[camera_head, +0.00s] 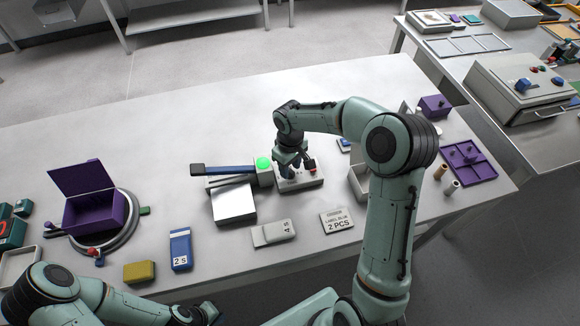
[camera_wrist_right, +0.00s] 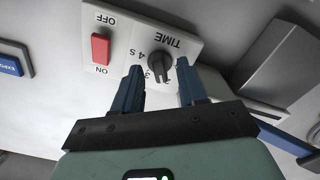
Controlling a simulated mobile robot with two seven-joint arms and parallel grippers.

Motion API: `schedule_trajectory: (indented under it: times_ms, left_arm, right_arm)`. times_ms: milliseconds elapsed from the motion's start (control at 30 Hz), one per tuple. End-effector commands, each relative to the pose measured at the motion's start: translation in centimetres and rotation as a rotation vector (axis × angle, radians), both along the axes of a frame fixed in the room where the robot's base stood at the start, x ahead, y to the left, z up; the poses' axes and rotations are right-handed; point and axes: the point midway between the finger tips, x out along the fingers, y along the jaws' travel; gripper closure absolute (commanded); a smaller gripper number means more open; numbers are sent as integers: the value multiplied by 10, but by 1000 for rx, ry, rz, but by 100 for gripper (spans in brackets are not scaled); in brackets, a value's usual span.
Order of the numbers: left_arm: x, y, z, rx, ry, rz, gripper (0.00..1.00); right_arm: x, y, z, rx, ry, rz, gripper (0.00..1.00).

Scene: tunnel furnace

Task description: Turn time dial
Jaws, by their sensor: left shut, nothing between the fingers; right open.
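The time dial (camera_wrist_right: 160,66) is a black knob on a pale control panel (camera_wrist_right: 192,43), with "TIME" and several number marks around it, upside down in the right wrist view. The setting it points to is hard to read. My right gripper (camera_wrist_right: 158,84) is open, its two blue fingers on either side of the dial's near part; contact cannot be told. In the head view the right gripper (camera_head: 291,160) is over the control box (camera_head: 300,184) and hides the dial. My left gripper (camera_head: 207,312) is shut and empty near the table's front edge.
A red ON/OFF switch (camera_wrist_right: 100,47) sits beside the dial. A green lamp (camera_head: 263,163) and a furnace with a metal plate (camera_head: 234,204) stand left of the box. Blocks marked "2 s" (camera_head: 180,250) and "4 s" (camera_head: 273,233) and a label plate (camera_head: 338,221) lie in front.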

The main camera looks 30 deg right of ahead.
Motion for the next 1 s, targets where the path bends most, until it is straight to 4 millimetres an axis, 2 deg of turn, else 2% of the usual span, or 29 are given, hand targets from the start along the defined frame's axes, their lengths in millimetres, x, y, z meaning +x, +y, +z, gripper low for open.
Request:
schedule_trajectory:
  times_ms: [133, 400, 533, 1000]
  left_arm:
    - [2, 0, 1, 0, -2, 0, 100]
    - [2, 0, 1, 0, -2, 0, 100]
    - [2, 0, 1, 0, -2, 0, 100]
    - [-5, 0, -4, 0, 6, 0, 100]
  right_arm:
    - [0, 0, -8, -1, 0, 0, 58]
    - [0, 0, -9, -1, -1, 0, 58]
    - [0, 0, -9, -1, -1, 0, 100]
    - [0, 0, -9, 0, -2, -67, 100]
